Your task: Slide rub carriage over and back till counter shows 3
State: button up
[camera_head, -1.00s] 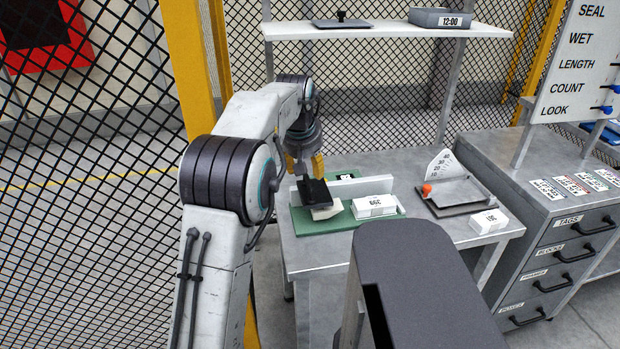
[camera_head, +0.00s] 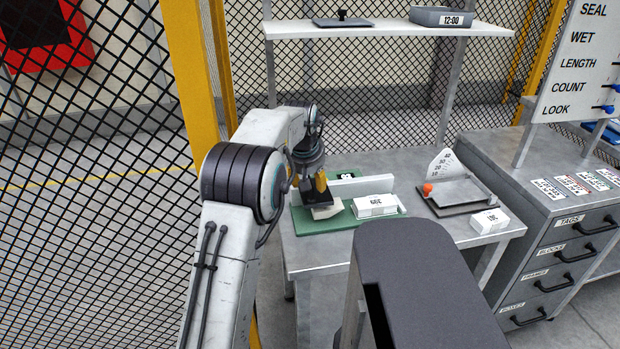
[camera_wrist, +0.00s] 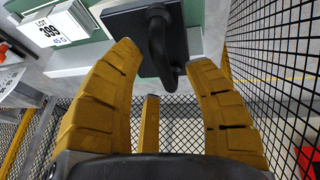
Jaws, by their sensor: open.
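The rub carriage (camera_wrist: 120,24) is a black block with a dark looped handle (camera_wrist: 157,40) in the wrist view. In the head view the carriage (camera_head: 316,197) sits above a cream pad at the left of a green base (camera_head: 335,221), partly hidden by my fingers. My gripper (camera_wrist: 163,58) is open, with its yellow fingers on either side of the handle and a visible gap on both sides. My gripper (camera_head: 320,183) also shows in the head view.
A white labelled block (camera_head: 375,206) sits on the base right of the carriage. Farther right are a plate with an orange knob (camera_head: 428,189) and another white block (camera_head: 489,221). Mesh fence (camera_head: 90,200) stands at left, a shelf (camera_head: 390,29) above.

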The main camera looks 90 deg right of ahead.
jog(key=shift+c, duration=0.2)
grip_shut()
jog(key=shift+a+f, duration=0.1)
dwell(0.5)
